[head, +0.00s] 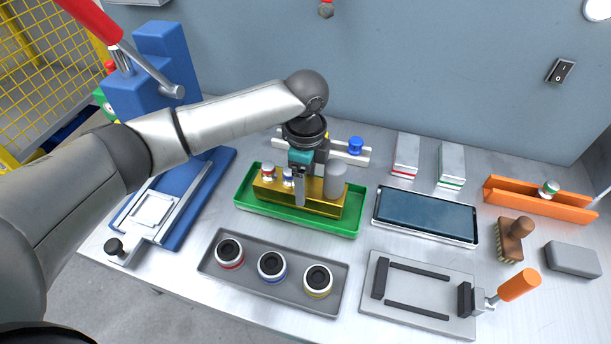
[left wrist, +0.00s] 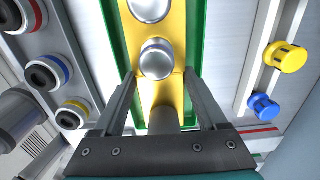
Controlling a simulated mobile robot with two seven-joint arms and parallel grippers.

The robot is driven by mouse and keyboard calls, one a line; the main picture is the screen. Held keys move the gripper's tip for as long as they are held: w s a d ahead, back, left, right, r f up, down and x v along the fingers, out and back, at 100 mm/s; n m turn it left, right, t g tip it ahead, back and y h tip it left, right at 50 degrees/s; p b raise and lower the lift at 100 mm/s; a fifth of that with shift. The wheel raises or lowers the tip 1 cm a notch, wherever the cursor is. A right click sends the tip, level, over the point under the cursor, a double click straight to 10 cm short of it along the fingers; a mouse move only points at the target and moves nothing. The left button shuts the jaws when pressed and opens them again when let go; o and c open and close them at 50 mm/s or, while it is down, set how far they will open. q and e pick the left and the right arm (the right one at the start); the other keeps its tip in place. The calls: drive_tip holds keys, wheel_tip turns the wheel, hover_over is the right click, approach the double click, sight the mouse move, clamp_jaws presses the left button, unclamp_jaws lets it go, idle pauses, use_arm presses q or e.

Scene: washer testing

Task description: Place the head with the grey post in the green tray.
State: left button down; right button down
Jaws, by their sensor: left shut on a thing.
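The head is a brass block (head: 326,206) with a grey post (head: 336,180) at its right end and silver round fittings with red and blue bands. It is within the outline of the green tray (head: 258,218), level and along its length. I cannot tell whether it touches the tray floor. My left gripper (head: 300,198) points down over the block's middle, its fingers shut on it. In the left wrist view, the fingers (left wrist: 160,80) lie on both sides of the brass block (left wrist: 178,25), and the green tray (left wrist: 196,30) shows beneath. My right gripper is not in view.
A grey tray (head: 300,283) with red, blue and yellow ringed pieces stands in front. A white rack (head: 343,155) is close behind. A blue machine (head: 165,60) is at left; the wall is behind.

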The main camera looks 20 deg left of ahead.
use_arm(q)
drive_tip(key=shift+w, duration=0.1)
unclamp_jaws()
drive_tip(key=shift+f, duration=0.1)
wheel_tip(320, 180, up, 12)
drive_tip(key=p, duration=0.2)
idle(0.3)
